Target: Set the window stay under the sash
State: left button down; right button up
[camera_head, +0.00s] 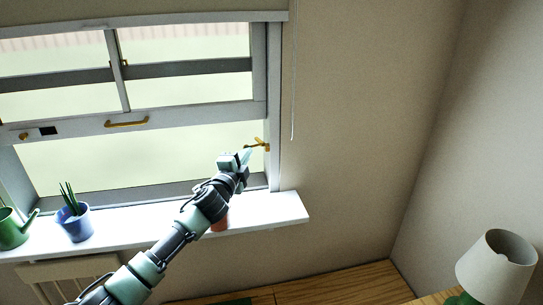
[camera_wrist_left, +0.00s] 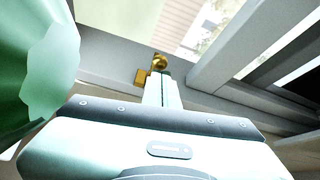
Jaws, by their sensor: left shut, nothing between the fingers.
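The window sash (camera_head: 190,115) is raised, with an open gap below its bottom rail. A small brass window stay (camera_head: 259,145) is on the right side of the window frame, a little below the sash's right end. It points left into the opening. My left gripper (camera_head: 247,156) is shut and empty, with its fingertips close beside the stay. In the left wrist view the shut fingers (camera_wrist_left: 162,90) point at the stay's brass knob and plate (camera_wrist_left: 158,64). I cannot tell whether they touch it. My right gripper is not in view.
On the white sill (camera_head: 285,207) stand a green watering can (camera_head: 13,231), a blue pot with a plant (camera_head: 75,222) and a terracotta pot (camera_head: 221,224) partly behind my left arm. A cord (camera_head: 293,90) hangs right of the window. A lamp (camera_head: 497,266) stands at lower right.

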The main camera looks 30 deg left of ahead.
pick_arm(q)
jog(key=b+v, duration=0.2)
jog(key=v, duration=0.5)
jog(key=shift+s, duration=0.45)
